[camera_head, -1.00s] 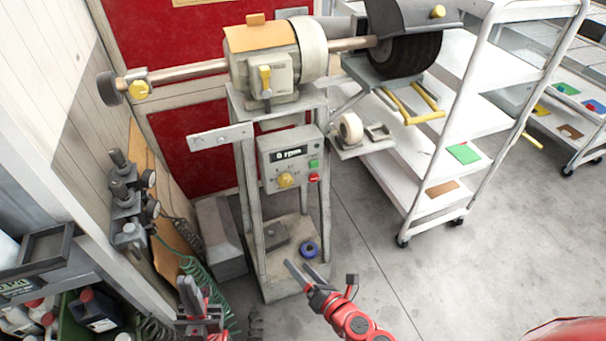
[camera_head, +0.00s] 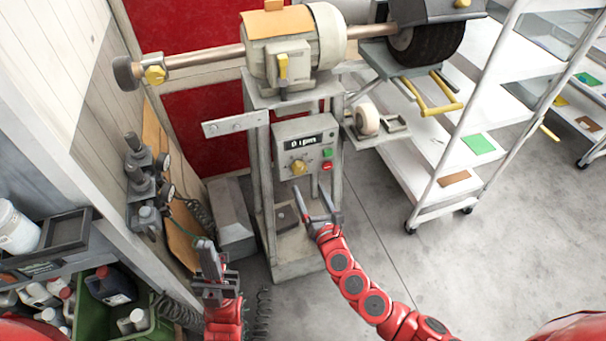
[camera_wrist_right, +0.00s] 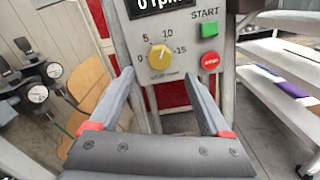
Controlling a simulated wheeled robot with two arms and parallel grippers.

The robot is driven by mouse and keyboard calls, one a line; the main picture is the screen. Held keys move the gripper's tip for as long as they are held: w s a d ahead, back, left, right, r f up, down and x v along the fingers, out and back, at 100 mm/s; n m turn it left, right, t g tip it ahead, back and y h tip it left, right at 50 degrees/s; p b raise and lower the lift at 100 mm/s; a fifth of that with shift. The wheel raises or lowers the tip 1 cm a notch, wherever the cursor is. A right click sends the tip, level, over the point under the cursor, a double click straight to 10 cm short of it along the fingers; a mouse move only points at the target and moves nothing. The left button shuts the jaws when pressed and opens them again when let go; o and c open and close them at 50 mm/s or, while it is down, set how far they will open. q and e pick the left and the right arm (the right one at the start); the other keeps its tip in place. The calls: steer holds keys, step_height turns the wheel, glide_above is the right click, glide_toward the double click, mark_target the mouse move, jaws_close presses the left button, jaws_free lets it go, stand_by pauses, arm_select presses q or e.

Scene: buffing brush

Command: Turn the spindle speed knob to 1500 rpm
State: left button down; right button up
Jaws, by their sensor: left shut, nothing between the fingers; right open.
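The yellow spindle speed knob (camera_head: 299,167) is on the grey control panel (camera_head: 284,142) under the motor. In the right wrist view the knob (camera_wrist_right: 160,56) sits inside a scale marked 0, 5, 10 and 15. Its pointer looks to be near 10, but is small. The panel display (camera_head: 307,142) reads 0 rpm. My right gripper (camera_head: 312,193) is open and empty, just below the panel. In the right wrist view its fingers (camera_wrist_right: 158,78) point at the panel, one on each side below the knob, apart from it. My left gripper (camera_head: 205,244) is shut and empty at lower left.
A green start button (camera_wrist_right: 209,30) and a red stop button (camera_wrist_right: 209,61) sit right of the knob. The motor (camera_head: 290,50) is above the panel. A white shelf cart (camera_head: 440,150) stands right, and gauges and valves (camera_head: 143,180) are on the left wall. Open floor lies front right.

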mark_target(301, 171)
steer(key=x, duration=0.6)
steer(key=shift+w, duration=0.25)
jaws_close()
